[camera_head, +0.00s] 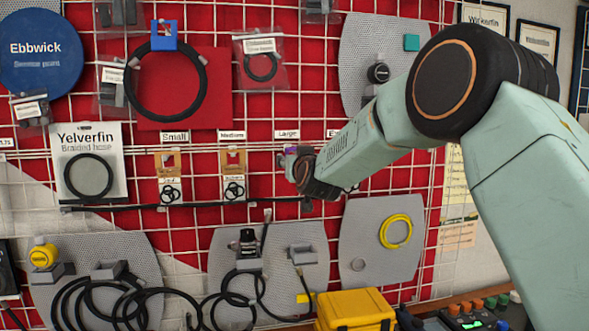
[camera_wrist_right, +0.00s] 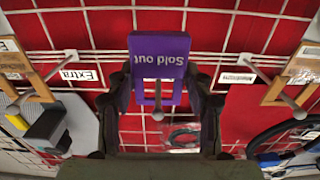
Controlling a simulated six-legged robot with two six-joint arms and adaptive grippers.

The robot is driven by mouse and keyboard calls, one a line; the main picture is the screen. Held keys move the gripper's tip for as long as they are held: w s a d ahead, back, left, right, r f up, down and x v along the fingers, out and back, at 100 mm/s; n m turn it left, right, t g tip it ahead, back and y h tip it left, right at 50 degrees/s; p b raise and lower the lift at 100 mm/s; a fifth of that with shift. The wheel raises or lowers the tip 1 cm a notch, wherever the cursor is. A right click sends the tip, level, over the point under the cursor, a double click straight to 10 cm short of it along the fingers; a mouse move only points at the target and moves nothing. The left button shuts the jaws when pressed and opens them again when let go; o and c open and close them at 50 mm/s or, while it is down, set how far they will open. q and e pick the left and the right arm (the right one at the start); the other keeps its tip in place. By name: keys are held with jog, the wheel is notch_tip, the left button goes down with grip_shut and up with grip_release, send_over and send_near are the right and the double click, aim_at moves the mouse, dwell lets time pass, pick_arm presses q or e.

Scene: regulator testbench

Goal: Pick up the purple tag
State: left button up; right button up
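The purple tag (camera_wrist_right: 158,55) reads "Sold out", upside down in the right wrist view. It is on a metal peg (camera_wrist_right: 158,100) in front of the red wall. My right gripper (camera_wrist_right: 160,88) has one finger at each side of the tag, and both seem to touch its edges. In the head view a small purple bit of the tag (camera_head: 291,149) shows beside my right gripper (camera_head: 297,165), near the "Large" label. My left gripper is not in view.
A wire grid (camera_head: 300,60) covers the red wall. Packets hang at the "Small" (camera_head: 171,178) and "Medium" (camera_head: 234,175) pegs, left of my right gripper. Neighbouring pegs flank the tag. A yellow box (camera_head: 355,308) stands below.

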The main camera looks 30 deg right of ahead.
jog(key=shift+w+d+f, duration=0.15)
jog(key=c, duration=0.4)
jog(key=shift+c, duration=1)
